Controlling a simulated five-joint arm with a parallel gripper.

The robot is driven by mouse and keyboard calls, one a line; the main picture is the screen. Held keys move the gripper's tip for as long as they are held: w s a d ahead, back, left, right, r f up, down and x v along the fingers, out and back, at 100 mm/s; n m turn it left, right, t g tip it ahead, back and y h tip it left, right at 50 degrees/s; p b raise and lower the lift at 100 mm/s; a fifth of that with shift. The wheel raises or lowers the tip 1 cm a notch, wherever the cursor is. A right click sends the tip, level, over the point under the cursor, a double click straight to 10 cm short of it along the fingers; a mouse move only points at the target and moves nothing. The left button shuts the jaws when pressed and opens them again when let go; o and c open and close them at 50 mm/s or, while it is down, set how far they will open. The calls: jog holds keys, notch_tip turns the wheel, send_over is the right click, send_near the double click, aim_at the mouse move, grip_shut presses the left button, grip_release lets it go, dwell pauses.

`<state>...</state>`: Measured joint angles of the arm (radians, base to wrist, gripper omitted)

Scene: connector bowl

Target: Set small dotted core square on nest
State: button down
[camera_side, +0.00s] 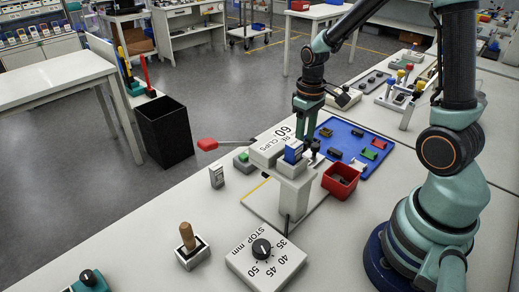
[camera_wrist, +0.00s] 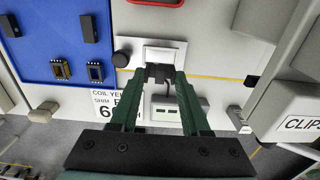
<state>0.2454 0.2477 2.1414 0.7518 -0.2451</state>
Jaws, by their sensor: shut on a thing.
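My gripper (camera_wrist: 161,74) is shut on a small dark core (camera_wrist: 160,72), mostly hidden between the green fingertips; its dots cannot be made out. In the wrist view the fingertips are at the near edge of a white block-like fixture (camera_wrist: 178,44), which looks like the nest. Whether the core touches it cannot be told. In the side view my gripper (camera_side: 309,147) points down beside a blue-faced block (camera_side: 293,150) at the top of a white pedestal (camera_side: 292,183). The core is not clear there.
A blue mat (camera_side: 350,139) with several small parts lies behind the pedestal, with a red bin (camera_side: 341,181) to its right. A dial block (camera_side: 265,258) and a wooden-handled tool (camera_side: 188,240) stand in front.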

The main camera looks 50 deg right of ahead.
jog(key=shift+f, duration=2.65)
jog(key=shift+c, duration=1.5)
grip_release()
notch_tip(320, 180, up, 12)
jog(key=shift+r, duration=0.1)
jog(key=s+a+r+t, duration=0.5)
jog(key=a+r, duration=0.3)
jog(key=r, duration=0.1)
jog(key=shift+s+a+t, duration=0.25)
jog(key=shift+t, duration=0.05)
